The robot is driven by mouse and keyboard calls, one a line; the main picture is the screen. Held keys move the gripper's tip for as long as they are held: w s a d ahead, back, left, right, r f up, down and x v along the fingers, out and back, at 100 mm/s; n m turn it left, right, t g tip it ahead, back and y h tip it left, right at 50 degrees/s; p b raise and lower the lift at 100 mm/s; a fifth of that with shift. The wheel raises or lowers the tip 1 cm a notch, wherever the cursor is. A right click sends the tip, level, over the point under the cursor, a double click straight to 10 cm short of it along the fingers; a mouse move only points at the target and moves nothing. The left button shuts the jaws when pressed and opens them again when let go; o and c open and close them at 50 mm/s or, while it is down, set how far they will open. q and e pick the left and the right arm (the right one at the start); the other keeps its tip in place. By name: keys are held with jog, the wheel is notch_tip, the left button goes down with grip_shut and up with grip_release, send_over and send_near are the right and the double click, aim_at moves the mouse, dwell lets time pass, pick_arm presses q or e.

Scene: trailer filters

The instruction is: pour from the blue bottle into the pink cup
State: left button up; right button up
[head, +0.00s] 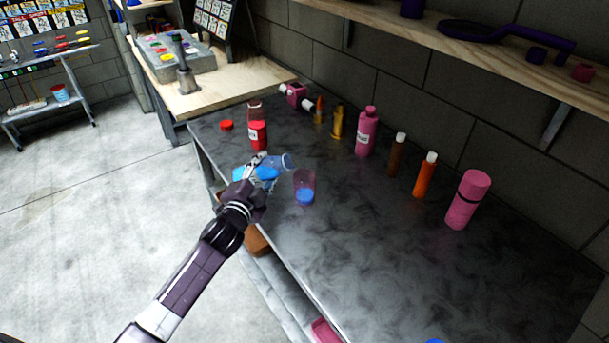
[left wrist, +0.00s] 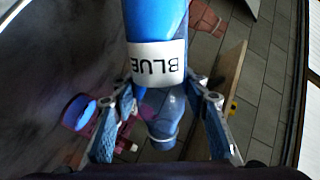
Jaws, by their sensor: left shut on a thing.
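My left gripper (head: 255,176) is shut on the blue bottle (head: 266,173) above the counter's left edge. The bottle is tipped over, nearly level, with its clear neck pointing right toward the pink cup. The left wrist view shows its BLUE label (left wrist: 156,64) between the fingers (left wrist: 160,100). The see-through pink cup (head: 304,179) stands upright on the counter just right of the bottle's mouth, with blue liquid in its bottom. In the left wrist view the cup (left wrist: 80,112) is partly hidden by a finger. I cannot tell whether liquid is flowing. My right gripper is out of view.
A red bottle (head: 258,135) stands behind the gripper, with a red cap (head: 226,125) beside it. Pink (head: 366,132), brown (head: 397,155) and orange (head: 425,176) bottles and a pink flask (head: 467,200) line the wall side. The front of the dark counter (head: 400,270) is mostly clear.

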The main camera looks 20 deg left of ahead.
aim_at(266, 160)
pick_arm(q)
jog(key=shift+a+r+m+p, duration=0.15)
jog(key=shift+r+m+p, duration=0.35)
jog(key=shift+r+m, duration=0.4)
dwell(2.2)
jog(key=shift+d+r+m+y+p, duration=0.2)
jog(key=shift+r+m+p, duration=0.3)
jog(key=shift+p, duration=0.25)
jog(key=shift+d+r+m+y+p, duration=0.2)
jog(key=shift+r+m+p, duration=0.2)
jog(key=shift+m+p, duration=0.25)
dwell(2.1)
